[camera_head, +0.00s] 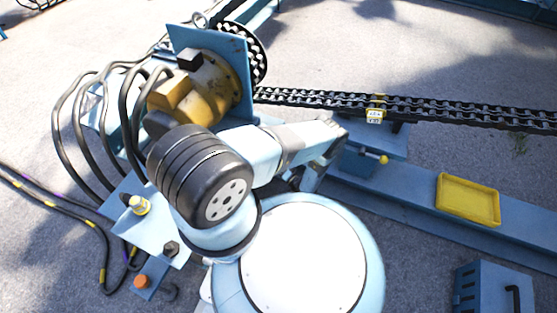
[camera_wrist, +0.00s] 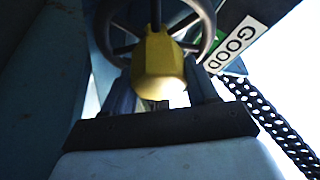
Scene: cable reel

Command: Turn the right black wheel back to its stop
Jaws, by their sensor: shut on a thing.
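In the wrist view, a dark spoked wheel (camera_wrist: 207,38) shows at the top, with its upper part cut off by the picture's edge. A yellow faceted piece (camera_wrist: 158,62) stands in front of it, below a dark stem. My gripper (camera_wrist: 162,88) comes up from below, and its two dark fingers are shut on this yellow piece, one on each side. Where the fingertips touch it is in shadow. I cannot tell how far the wheel is turned. In the head view I cannot make out the spoked wheel or the fingers.
A white "GOOD" label (camera_wrist: 236,43) sits beside the wheel. A black chain (camera_head: 440,109) runs to the right from a blue plate (camera_head: 240,75). A yellow tray (camera_head: 468,199) lies on the blue rail at right. Black cables (camera_head: 62,125) loop at left.

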